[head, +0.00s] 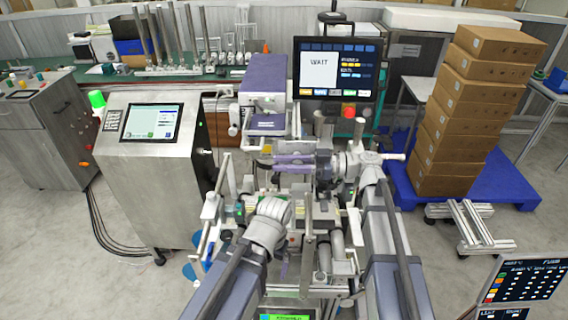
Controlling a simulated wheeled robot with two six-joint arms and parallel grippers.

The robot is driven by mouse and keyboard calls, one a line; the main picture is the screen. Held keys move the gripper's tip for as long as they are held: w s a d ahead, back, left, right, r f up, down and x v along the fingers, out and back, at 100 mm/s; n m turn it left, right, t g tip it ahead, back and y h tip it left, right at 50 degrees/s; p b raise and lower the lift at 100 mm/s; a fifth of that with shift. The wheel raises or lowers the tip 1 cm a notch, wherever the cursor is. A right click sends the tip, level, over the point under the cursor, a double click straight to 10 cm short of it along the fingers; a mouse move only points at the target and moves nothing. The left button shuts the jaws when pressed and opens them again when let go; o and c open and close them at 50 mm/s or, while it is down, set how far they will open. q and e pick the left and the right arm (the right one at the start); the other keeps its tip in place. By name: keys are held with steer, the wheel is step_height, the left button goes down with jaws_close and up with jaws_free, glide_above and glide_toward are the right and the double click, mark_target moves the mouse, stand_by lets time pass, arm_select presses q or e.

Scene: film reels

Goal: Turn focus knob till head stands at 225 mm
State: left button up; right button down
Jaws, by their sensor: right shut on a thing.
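No 225 mm mark or height scale is readable. My left arm comes in from the lower left and ends in a bulky grey joint in front of the machine; its fingers do not show.
A screen (337,69) reading "WAIT" stands behind the machine. A steel cabinet (150,165) with a display and green lamp stands at left. Stacked cartons (462,125) rest on a blue pallet (520,186) at right. Rails and posts crowd the space between my arms.

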steer(key=shift+s+d+f+h+p, duration=0.1)
steer(key=shift+d+f+h+p, duration=0.5)
steer(key=shift+h+p, duration=2.4)
steer(key=shift+s+d+f+h+p, duration=0.2)
steer(key=shift+f+h+p, duration=0.55)
steer(key=shift+h+p, duration=2.2)
steer(key=shift+w+d+f+h+p, duration=0.1)
steer(key=shift+d+f+h+p, duration=0.5)
steer(key=shift+h+p, duration=2.4)
steer(key=shift+f, duration=0.1)
steer(key=c, duration=1)
jaws_free()
steer(key=shift+o, duration=1.1)
steer(key=shift+s, duration=0.25)
steer(key=shift+w, duration=0.1)
